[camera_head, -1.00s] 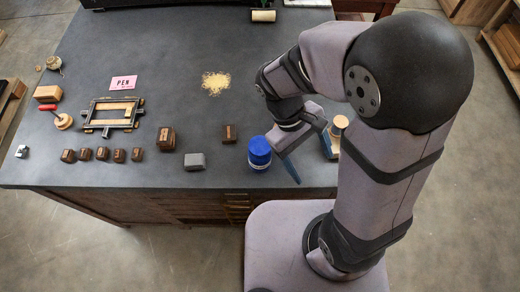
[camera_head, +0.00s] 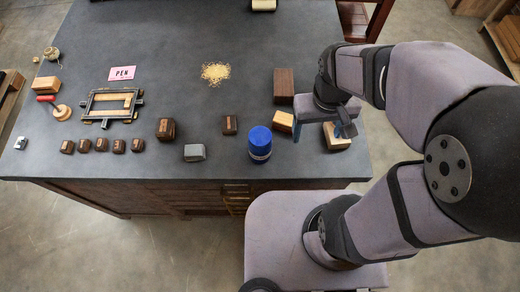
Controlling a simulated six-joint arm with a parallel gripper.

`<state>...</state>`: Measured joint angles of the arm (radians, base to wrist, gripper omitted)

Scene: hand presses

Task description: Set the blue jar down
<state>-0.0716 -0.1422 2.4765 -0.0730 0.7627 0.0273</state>
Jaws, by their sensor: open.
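The blue jar (camera_head: 260,143) stands upright on the dark grey bench top, near its front edge. It has a blue lid and body with a pale band, and nothing touches it. My gripper (camera_head: 319,131) is to the right of the jar and apart from it. Its blue fingers are spread and it is open. It is low by the pale wooden blocks, and I cannot tell whether it touches them.
Pale wooden blocks (camera_head: 337,137) and a dark brown block (camera_head: 284,86) are by my gripper. A grey block (camera_head: 194,152) and a small brown block (camera_head: 230,125) are left of the jar. A frame (camera_head: 110,104), a pink PEN card (camera_head: 122,73) and yellow crumbs (camera_head: 215,73) lie farther off.

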